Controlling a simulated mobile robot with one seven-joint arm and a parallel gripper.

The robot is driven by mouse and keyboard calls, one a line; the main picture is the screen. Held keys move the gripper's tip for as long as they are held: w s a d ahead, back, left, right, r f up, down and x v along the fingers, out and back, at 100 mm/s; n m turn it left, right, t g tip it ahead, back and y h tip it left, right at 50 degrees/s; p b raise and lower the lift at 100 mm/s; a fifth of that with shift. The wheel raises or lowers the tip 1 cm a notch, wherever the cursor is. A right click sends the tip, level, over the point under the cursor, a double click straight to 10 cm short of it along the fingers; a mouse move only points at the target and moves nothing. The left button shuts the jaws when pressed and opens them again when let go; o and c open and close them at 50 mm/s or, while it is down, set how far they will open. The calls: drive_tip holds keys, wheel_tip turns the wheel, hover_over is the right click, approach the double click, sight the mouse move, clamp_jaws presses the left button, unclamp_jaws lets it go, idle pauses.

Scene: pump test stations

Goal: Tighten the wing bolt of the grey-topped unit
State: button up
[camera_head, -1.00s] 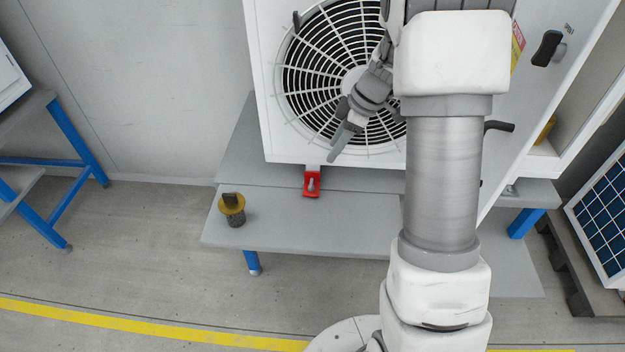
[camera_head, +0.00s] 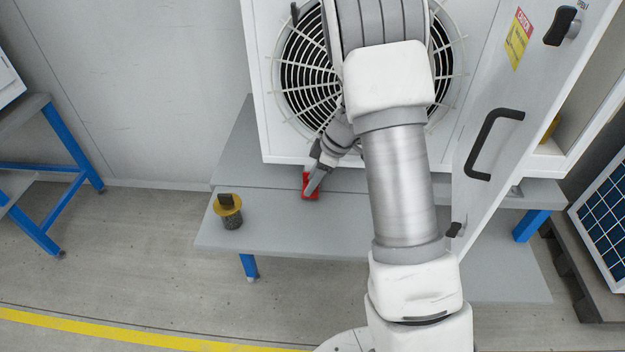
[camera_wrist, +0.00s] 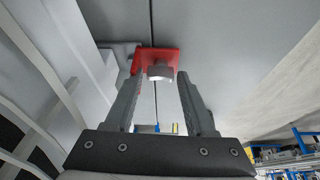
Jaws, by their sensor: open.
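The unit with the round fan grille (camera_head: 300,75) stands on a grey bench; its top is out of view. At its lower front edge is a red bracket (camera_head: 307,192), partly hidden by my gripper (camera_head: 312,182). In the wrist view, the red bracket (camera_wrist: 142,60) carries a pale grey bolt head (camera_wrist: 160,71); its wing shape is not clear. My gripper (camera_wrist: 160,77) is open, with its fingertips either side of the bolt head. I cannot tell whether they touch it.
A yellow-rimmed dark knob (camera_head: 229,208) stands on the bench (camera_head: 290,237) to the left. An open-looking door with a black handle (camera_head: 484,140) is right of my arm. A blue-legged stand (camera_head: 75,150) is at far left, a solar panel (camera_head: 606,215) at far right.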

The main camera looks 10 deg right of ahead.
drive_tip(key=shift+c, duration=0.3)
clamp_jaws()
